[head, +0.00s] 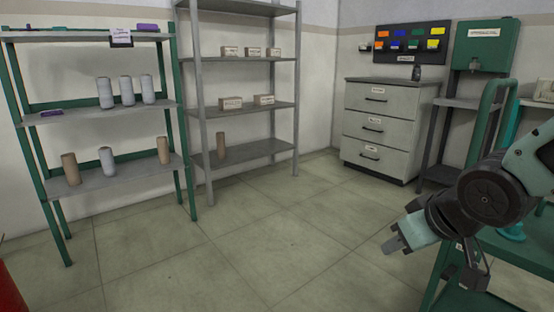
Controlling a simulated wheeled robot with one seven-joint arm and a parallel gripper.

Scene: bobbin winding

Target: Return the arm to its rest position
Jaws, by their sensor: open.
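My arm comes in from the right edge of the head view, bent downward at a dark round joint.
A green-framed shelf (120,113) with bobbins stands at left, beside a grey shelf (248,109) with small boxes. A drawer cabinet (386,143) stands at the back. A green cart (455,297) is close to my arm at right. The middle floor (240,235) is clear.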

